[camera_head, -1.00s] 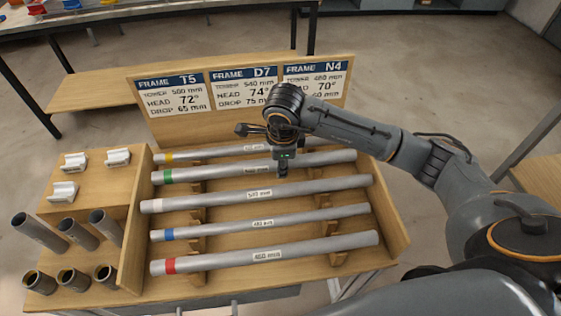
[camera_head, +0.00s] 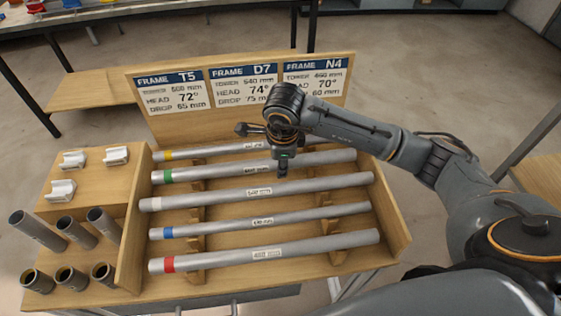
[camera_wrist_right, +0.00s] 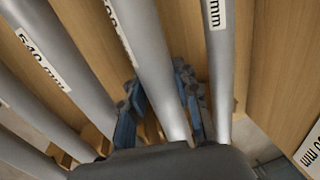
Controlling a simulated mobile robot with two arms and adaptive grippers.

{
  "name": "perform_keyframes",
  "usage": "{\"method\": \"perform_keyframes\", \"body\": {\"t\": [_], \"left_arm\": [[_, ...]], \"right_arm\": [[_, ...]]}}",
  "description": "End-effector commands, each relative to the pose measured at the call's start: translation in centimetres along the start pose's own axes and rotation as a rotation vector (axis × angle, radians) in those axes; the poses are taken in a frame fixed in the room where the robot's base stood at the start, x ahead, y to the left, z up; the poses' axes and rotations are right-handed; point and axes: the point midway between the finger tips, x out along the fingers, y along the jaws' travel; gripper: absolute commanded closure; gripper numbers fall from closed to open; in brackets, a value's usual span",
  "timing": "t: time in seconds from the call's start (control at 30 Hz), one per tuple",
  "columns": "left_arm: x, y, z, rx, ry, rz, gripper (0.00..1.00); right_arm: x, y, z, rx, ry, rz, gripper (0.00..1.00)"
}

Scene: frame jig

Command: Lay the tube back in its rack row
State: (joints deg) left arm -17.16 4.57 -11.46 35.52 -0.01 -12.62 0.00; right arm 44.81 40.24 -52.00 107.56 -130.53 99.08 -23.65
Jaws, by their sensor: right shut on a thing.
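The green-banded grey tube (camera_head: 225,170) lies in the second row from the back of the wooden rack (camera_head: 400,232), roughly level with the other tubes. My right gripper (camera_head: 283,170) comes down over the right half of this tube. In the right wrist view its blue-padded fingers (camera_wrist_right: 160,100) stand on both sides of the tube (camera_wrist_right: 150,55) and are shut on it. The tube's label is partly hidden by the gripper in the head view. My left gripper is not in view.
The yellow-banded tube (camera_head: 205,152) lies close behind; white- (camera_head: 225,195), blue- (camera_head: 225,226) and red-banded (camera_head: 220,259) tubes lie in front. Frame cards (camera_head: 245,86) stand on the back board. White clips (camera_head: 115,155) and upright short tubes (camera_head: 70,278) are at the left.

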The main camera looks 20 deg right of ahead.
Motion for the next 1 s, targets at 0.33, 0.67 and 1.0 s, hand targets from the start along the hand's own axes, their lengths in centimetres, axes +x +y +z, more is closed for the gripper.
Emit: {"method": "perform_keyframes", "body": {"t": [0.33, 0.67, 1.0], "left_arm": [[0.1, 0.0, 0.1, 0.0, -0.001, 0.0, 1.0], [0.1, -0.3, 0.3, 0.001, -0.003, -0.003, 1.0], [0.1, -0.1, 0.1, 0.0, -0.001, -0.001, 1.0]], "right_arm": [[0.1, 0.0, 0.0, 0.001, -0.001, -0.002, 0.47], [0.1, 0.1, 0.0, 0.0, 0.001, 0.001, 0.43], [-5.1, -0.1, 0.0, -0.001, -0.002, -0.006, 0.43]]}}
